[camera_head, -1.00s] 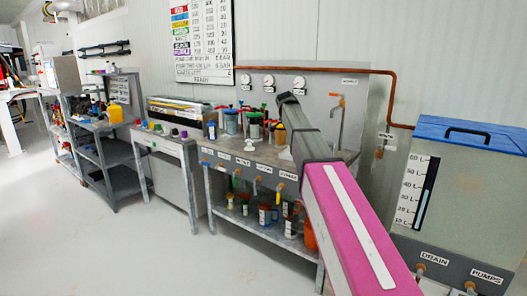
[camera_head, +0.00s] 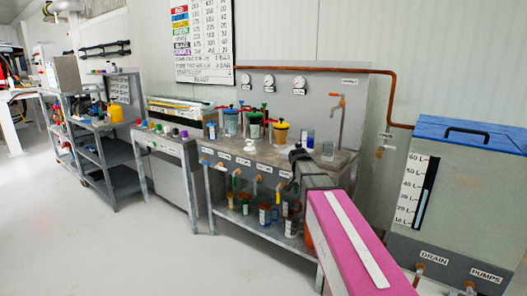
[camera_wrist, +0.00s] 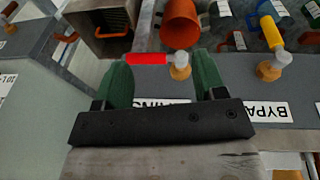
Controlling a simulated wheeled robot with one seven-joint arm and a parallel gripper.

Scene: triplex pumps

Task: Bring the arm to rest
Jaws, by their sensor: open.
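My arm, pink with a white stripe, reaches from the bottom right of the head view toward the bench. Its dark end with my gripper (camera_head: 298,156) is in front of the bench's right part; the fingers are not clear there. In the wrist view my gripper (camera_wrist: 163,72) shows two green fingers wide apart with nothing held. A valve with a red handle (camera_wrist: 147,58) appears between and beyond the fingertips; I cannot tell how far away it is.
The pump bench (camera_head: 262,151) carries several coloured containers, with more on its lower shelf. A grey tank with a blue lid (camera_head: 470,133) stands at right. In the wrist view are an orange container (camera_wrist: 181,24) and a yellow-handled valve (camera_wrist: 272,33). Floor at left is clear.

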